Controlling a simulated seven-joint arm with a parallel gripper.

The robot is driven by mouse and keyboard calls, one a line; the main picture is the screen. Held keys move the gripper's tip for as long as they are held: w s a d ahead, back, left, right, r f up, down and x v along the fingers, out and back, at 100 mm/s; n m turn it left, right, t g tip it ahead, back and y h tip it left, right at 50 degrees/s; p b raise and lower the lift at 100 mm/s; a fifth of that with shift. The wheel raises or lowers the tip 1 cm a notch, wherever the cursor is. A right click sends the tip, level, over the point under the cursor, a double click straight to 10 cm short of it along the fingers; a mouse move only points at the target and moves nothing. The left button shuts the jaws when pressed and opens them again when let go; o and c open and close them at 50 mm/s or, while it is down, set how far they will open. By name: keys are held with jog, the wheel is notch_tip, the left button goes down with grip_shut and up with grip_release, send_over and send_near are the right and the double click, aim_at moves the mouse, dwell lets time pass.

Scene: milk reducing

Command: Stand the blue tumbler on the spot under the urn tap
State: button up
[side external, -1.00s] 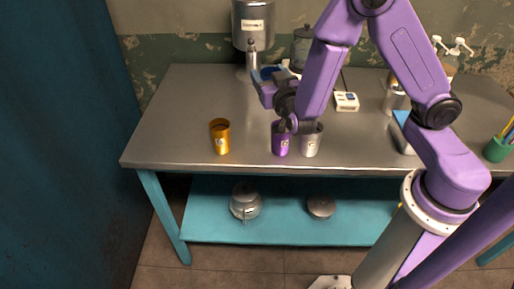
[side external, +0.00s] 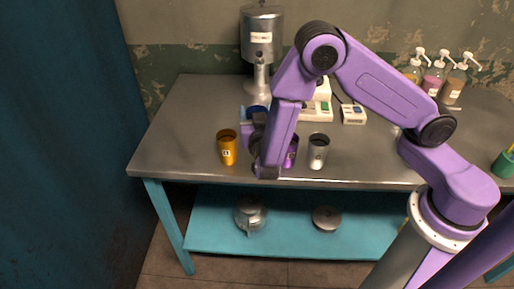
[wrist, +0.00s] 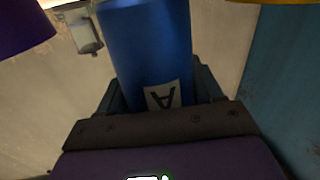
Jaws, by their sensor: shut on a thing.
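My gripper (side external: 256,119) is shut on the blue tumbler (wrist: 148,45), which fills the middle of the wrist view and bears a white label with a dark letter A. In the side external view only a part of the blue tumbler (side external: 256,111) shows behind my gripper and arm. The metal urn (side external: 262,35) stands at the back of the table, behind the tumbler in that view. The spot under its tap cannot be made out clearly. I cannot tell whether the tumbler touches the table.
A gold tumbler (side external: 227,150) stands left of my gripper. A purple tumbler (side external: 291,152), partly hidden by my arm, and a silver tumbler (side external: 318,152) stand to the right. A white device (side external: 353,114) and pump bottles (side external: 434,78) are farther back. The table's left part is clear.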

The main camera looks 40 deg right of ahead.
jog(key=shift+f, duration=3.95)
jog(key=shift+f, duration=0.15)
jog(key=o, duration=1.1)
jog(key=shift+c, duration=0.2)
